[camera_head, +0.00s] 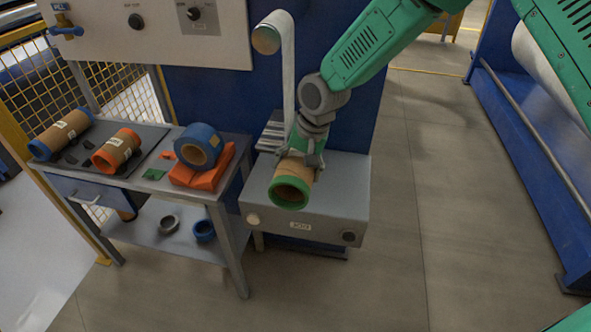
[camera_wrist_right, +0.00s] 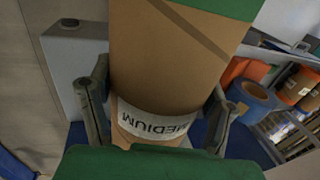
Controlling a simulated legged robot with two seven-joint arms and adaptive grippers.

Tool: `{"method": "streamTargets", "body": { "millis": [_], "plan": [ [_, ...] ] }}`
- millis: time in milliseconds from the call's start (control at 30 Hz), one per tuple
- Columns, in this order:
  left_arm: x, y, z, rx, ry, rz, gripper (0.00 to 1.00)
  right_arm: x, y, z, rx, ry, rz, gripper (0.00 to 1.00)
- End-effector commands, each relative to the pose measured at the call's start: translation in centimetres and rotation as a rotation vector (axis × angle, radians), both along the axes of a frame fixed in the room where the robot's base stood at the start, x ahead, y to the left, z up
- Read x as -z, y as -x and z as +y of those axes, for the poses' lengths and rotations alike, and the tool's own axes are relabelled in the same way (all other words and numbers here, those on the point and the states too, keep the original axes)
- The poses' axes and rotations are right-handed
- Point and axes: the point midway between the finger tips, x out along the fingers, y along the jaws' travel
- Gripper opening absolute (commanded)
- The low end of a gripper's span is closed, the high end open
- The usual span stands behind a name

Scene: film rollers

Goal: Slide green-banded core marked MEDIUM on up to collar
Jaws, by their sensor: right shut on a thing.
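The green-banded core (camera_head: 294,178) is a brown cardboard tube with green bands at its ends. Its open near end faces the head camera, above the front of a grey machine box. My right gripper (camera_head: 301,158) is shut around the core's middle from above. In the right wrist view the core (camera_wrist_right: 175,55) lies between the two fingers, with an upside-down white label reading MEDIUM and a green band at the upper right. I cannot make out a shaft or collar in either view. My left gripper is not in view.
The grey machine box (camera_head: 345,190) is under the core.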

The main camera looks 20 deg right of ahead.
Motion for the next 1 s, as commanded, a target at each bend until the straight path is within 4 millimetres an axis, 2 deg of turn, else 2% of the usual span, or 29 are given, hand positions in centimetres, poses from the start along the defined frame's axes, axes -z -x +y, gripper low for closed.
{"method": "streamTargets", "body": {
  "millis": [300,767,1000],
  "plan": [
    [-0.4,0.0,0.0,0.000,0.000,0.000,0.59,-0.1,-1.5,-1.0,0.002,-0.001,-0.001,0.33],
    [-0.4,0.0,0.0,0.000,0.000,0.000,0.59,0.0,-1.8,-1.2,0.001,0.000,-0.001,0.33],
    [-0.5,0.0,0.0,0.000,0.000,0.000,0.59,-0.1,-2.9,-1.9,0.002,-0.001,-0.002,0.33]
  ]
}}
